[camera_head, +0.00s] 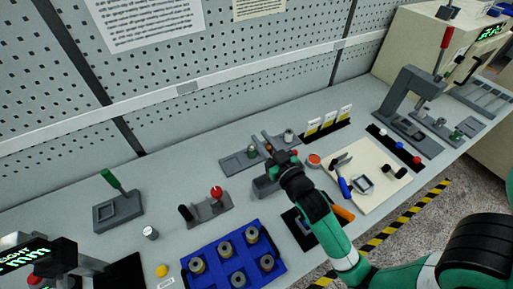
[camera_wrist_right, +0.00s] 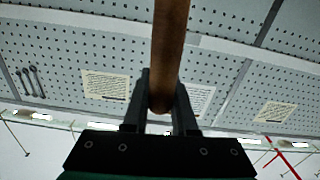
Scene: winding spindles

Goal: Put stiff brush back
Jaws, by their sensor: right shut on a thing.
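My right gripper (camera_wrist_right: 160,105) is shut on a brown wooden handle (camera_wrist_right: 170,45), which I take for the stiff brush's. The handle runs from between the two fingers to the top edge of the right wrist view. The brush's bristles do not show there. In the head view my right gripper (camera_head: 283,158) is above the middle of the bench, over a grey block (camera_head: 265,186) and close to a grey fixture (camera_head: 240,163). The brush is small and mostly hidden there. I cannot tell which item is the brush's place. My left gripper is not in view.
A blue tray (camera_head: 207,286) with several spindles is at the front. A cream board (camera_head: 375,165) with tools lies to the right, and a grey press (camera_head: 400,100) stands behind it. A red-knobbed fixture (camera_head: 207,208) is to the left. Bare bench shows around the white-capped cylinder (camera_head: 150,232).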

